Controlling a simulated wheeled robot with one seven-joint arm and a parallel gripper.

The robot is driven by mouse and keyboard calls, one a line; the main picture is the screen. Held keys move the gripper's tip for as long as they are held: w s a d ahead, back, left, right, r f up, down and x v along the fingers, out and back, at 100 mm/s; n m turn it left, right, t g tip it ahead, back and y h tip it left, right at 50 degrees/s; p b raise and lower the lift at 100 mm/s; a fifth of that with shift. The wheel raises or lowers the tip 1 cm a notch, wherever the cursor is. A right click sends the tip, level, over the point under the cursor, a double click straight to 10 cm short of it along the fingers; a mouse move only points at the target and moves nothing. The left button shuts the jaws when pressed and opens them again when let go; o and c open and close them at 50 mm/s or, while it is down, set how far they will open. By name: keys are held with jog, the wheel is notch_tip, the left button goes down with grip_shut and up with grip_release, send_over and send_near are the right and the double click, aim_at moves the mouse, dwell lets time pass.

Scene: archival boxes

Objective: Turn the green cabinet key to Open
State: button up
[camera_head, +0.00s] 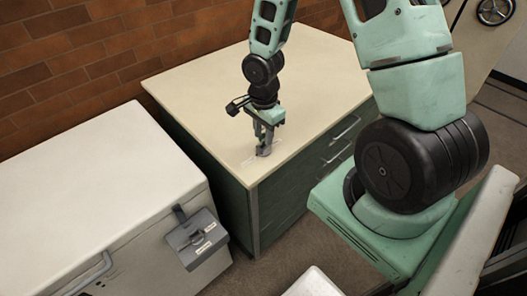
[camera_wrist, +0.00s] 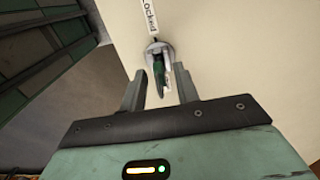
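The green key (camera_wrist: 160,72) stands in a round silver lock (camera_wrist: 152,47) on the cream top of the green cabinet (camera_head: 300,80). A label reading "Locked" (camera_wrist: 149,16) lies just beyond the lock in the wrist view. My gripper (camera_head: 264,150) points down at the cabinet top near its front left corner. In the wrist view my gripper (camera_wrist: 158,72) is open, with one finger on each side of the key and a gap showing at the left finger. The right finger is very close to the key; contact cannot be told. In the head view my gripper hides the key.
A white chest (camera_head: 100,180) with a grey latch box (camera_head: 196,238) stands left of the cabinet. Drawer handles (camera_head: 340,152) show on the cabinet's right face. A brick wall (camera_head: 90,50) is behind. Most of the cabinet top is bare.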

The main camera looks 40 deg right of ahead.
grip_shut()
jog(key=n+p, duration=0.1)
jog(key=n, duration=0.3)
jog(key=shift+r, duration=0.1)
jog(key=n, duration=0.3)
jog(key=shift+n+p, duration=0.55)
jog(key=shift+n, duration=0.25)
jog(key=n+p, duration=0.1)
jog(key=n, duration=0.4)
